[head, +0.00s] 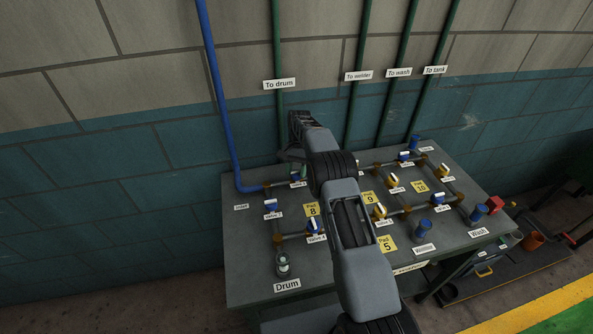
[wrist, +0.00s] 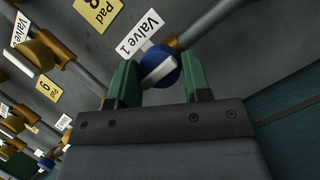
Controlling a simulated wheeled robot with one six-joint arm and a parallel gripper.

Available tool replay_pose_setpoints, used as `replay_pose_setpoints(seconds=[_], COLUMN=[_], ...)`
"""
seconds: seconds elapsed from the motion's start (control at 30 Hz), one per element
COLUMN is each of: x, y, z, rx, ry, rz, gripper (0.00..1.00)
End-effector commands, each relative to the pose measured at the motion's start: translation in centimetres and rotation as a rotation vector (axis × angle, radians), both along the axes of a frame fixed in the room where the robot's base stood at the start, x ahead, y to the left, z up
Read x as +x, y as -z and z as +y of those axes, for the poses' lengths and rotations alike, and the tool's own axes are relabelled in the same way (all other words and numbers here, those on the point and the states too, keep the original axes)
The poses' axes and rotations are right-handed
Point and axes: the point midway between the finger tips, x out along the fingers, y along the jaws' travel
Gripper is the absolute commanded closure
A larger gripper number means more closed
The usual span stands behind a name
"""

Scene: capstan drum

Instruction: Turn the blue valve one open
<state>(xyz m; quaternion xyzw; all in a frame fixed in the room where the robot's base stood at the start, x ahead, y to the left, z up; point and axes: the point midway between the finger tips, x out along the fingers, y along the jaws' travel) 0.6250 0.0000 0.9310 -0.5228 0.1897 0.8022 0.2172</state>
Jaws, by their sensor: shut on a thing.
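Blue valve one, a round blue knob with a white bar across it (wrist: 158,69), sits between the green fingers of my gripper (wrist: 157,80) in the wrist view. The fingers are shut on the knob from both sides. The white bar slants from lower left to upper right, roughly along the pipe leaving at the upper right. A "Valve 1" label (wrist: 141,34) stands beside it. In the head view my gripper (head: 297,168) is at the back left of the table, and my arm hides part of that area. Only a little of the blue knob shows there.
The grey table (head: 245,268) carries pipes with several other blue and yellow valves. A blue pipe (head: 222,110) and several green pipes rise up the wall behind. A red block (head: 495,204) is at the right edge. A Drum outlet (head: 283,265) is front left.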

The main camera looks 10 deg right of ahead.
Motion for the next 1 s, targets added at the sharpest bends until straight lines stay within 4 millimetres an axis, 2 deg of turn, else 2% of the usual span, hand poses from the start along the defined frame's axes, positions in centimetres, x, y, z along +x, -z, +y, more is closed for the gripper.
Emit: replay_pose_setpoints(seconds=[0.4, 0.43, 0.67, 1.0], x=[0.01, 0.0, 0.0, 0.03], y=[-0.05, -0.04, -0.02, -0.37], z=[0.05, 0.05, 0.0, -0.01], rx=[0.0, 0.0, 0.001, 0.0], ry=[-0.009, -0.009, -0.007, -0.006], rz=[0.0, 0.0, 0.0, -0.002], gripper=[0.79, 0.55, 0.33, 0.32])
